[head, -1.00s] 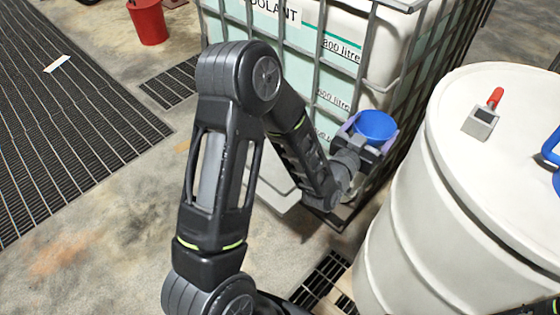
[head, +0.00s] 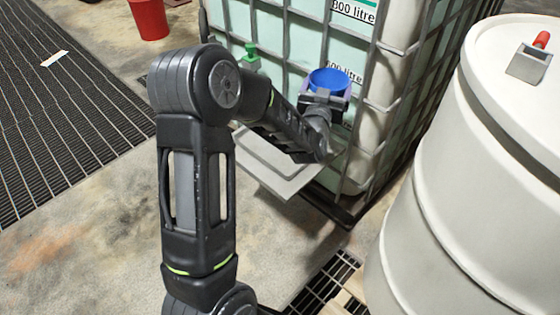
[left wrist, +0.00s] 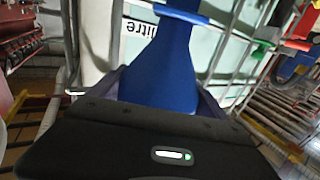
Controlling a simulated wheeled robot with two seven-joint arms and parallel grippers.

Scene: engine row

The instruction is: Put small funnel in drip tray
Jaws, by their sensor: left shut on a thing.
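The small blue funnel (head: 329,80) is held in my left gripper (head: 326,97), in front of the caged tank's wall. The gripper is shut on it. In the left wrist view the blue funnel (left wrist: 168,65) fills the space between the fingers, which are largely hidden. A flat light-grey tray (head: 290,184), which looks like the drip tray, sticks out low from the tank, below and left of the funnel. My forearm hides part of its back. The funnel is apart from the tray. My right gripper is not in view.
The white caged coolant tank (head: 290,35) stands close behind the funnel, with a green tap (head: 250,56) left of it. A white drum (head: 470,190) bearing a red-handled tool (head: 530,62) stands at right. A red bucket (head: 149,18) is at back left. The left floor is open.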

